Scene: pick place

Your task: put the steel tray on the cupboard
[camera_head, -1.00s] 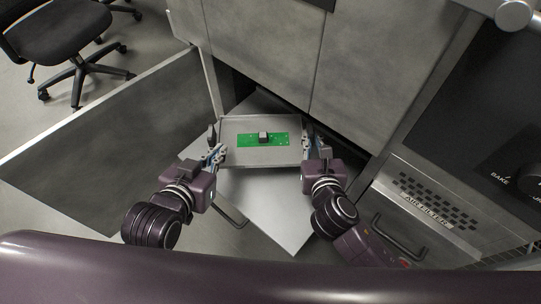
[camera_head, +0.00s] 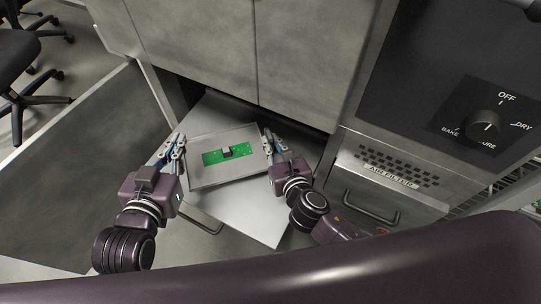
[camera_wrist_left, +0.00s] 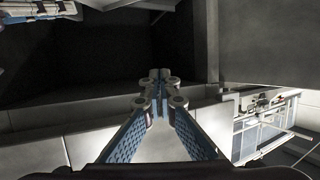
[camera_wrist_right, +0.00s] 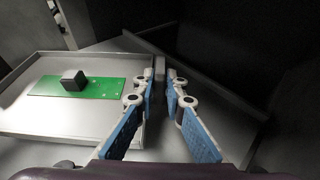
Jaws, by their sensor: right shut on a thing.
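The steel tray (camera_head: 252,169) is shallow, with a green circuit board (camera_head: 212,158) and a small dark block (camera_head: 227,152) lying in it. In the right wrist view the tray (camera_wrist_right: 60,118) is on the left, with the block (camera_wrist_right: 73,80) on the board. My right gripper (camera_head: 268,137) is shut on the tray's right edge; its fingertips (camera_wrist_right: 164,80) are close together there. My left gripper (camera_head: 179,143) is at the tray's left edge, and its fingertips (camera_wrist_left: 160,78) are close together; their hold is unclear. The grey cupboard (camera_head: 210,45) stands behind the tray.
A pale metal panel (camera_head: 262,222) lies below the tray; whether they touch is unclear. A large grey panel (camera_head: 60,165) stands at the left. An oven-like unit with a knob (camera_head: 485,124) and a handle (camera_head: 372,206) is at the right. Office chairs (camera_head: 35,100) stand at the far left.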

